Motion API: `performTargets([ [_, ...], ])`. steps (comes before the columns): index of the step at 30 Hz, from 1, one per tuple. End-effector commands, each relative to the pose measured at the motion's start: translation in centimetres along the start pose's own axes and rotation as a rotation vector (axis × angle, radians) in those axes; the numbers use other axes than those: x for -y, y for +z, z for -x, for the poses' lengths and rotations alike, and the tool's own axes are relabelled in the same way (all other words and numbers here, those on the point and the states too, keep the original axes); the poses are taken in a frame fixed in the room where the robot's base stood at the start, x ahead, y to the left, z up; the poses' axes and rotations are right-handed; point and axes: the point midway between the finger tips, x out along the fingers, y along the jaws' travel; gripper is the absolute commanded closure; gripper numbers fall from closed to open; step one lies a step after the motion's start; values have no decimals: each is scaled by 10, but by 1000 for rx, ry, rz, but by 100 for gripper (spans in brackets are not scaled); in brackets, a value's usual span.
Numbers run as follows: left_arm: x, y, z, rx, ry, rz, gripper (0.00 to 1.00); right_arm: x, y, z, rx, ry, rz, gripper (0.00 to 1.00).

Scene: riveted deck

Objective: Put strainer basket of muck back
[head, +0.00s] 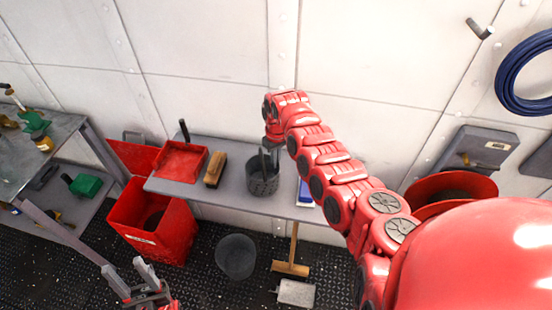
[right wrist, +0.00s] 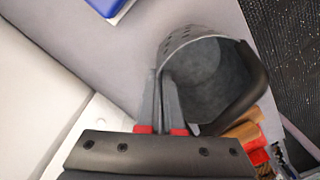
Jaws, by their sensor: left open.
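The grey perforated strainer basket (head: 263,183) is at the middle of the grey shelf, upright; I cannot tell whether it touches the shelf. In the right wrist view the basket (right wrist: 205,80) shows its grey inside, with a thick dark band along one side. I cannot make out muck in it. My right gripper (head: 270,150) reaches the basket from above; in the wrist view its fingers (right wrist: 162,95) straddle the rim, close together on the wall. My left gripper (head: 130,277) is open and empty at the lower left, well away from the basket.
The shelf (head: 225,182) also holds a red dustpan (head: 181,162), a brush (head: 215,170) and a blue-and-white item (head: 305,193). Below are a red bin (head: 150,222), a grey bucket (head: 236,257) and a broom (head: 291,267). A workbench stands left, a red tub (head: 452,188) right.

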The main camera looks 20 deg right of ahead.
Motion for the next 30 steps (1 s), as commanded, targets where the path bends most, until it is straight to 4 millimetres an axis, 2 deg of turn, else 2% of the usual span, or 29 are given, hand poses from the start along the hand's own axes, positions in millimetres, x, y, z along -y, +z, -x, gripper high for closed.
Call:
performTargets([
  [12, 0, 0, 1, 0, 0, 0, 50, -1, 0, -8, 0, 1, -1, 100],
  [13, 0, 0, 0, 0, 0, 0, 50, -1, 0, -7, 0, 1, -1, 91],
  [17, 0, 0, 0, 0, 0, 0, 50, -1, 0, -7, 0, 1, -1, 68],
  [25, 0, 0, -1, 0, 0, 0, 50, -1, 0, -6, 0, 1, -1, 67],
  [30, 0, 0, 1, 0, 0, 0, 50, -1, -2, 2, -5, 2, 0, 67],
])
